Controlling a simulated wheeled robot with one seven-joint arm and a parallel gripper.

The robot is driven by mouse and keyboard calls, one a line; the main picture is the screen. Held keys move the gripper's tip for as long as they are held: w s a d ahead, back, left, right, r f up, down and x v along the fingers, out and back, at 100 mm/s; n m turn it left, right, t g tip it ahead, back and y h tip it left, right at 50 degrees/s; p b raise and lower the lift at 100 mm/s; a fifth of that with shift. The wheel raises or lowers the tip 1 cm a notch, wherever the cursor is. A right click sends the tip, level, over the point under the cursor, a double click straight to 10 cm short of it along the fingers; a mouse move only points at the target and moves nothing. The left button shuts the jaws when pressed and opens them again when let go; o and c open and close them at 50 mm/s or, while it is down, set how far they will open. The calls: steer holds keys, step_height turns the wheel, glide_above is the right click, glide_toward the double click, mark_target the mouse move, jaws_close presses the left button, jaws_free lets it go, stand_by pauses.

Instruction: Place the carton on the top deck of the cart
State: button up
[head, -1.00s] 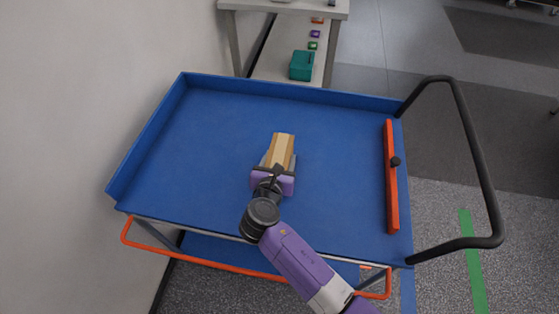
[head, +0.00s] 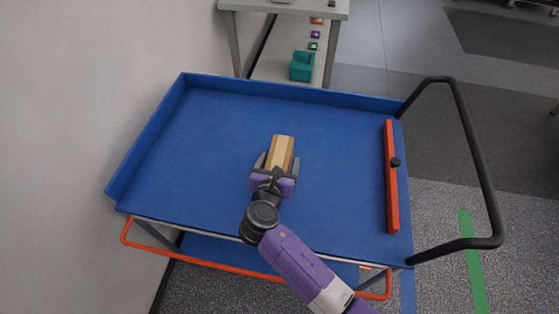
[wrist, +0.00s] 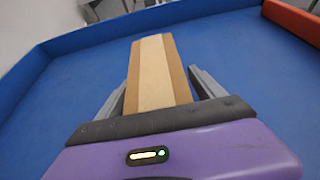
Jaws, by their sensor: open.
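The carton (head: 280,153) is a tan and brown box on the blue top deck of the cart (head: 220,125), near its middle. My gripper (head: 279,163) is open, with one grey finger on each side of the carton's near part. In the wrist view the carton (wrist: 155,75) lies between the two fingers (wrist: 160,92), with a visible gap at the right finger. The gap at the left finger is narrower. The carton's near end is hidden behind the gripper body.
An orange bar (head: 391,180) lies along the deck's right side, with a black handle (head: 480,170) beyond it. Raised blue rims edge the deck. A grey table (head: 285,7) with a teal box (head: 302,66) below it stands behind. Most of the deck is clear.

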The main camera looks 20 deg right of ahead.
steer(key=v, duration=1.1)
steer(key=shift+s+a, duration=0.15)
steer(key=shift+s, duration=0.1)
steer(key=shift+r, duration=0.1)
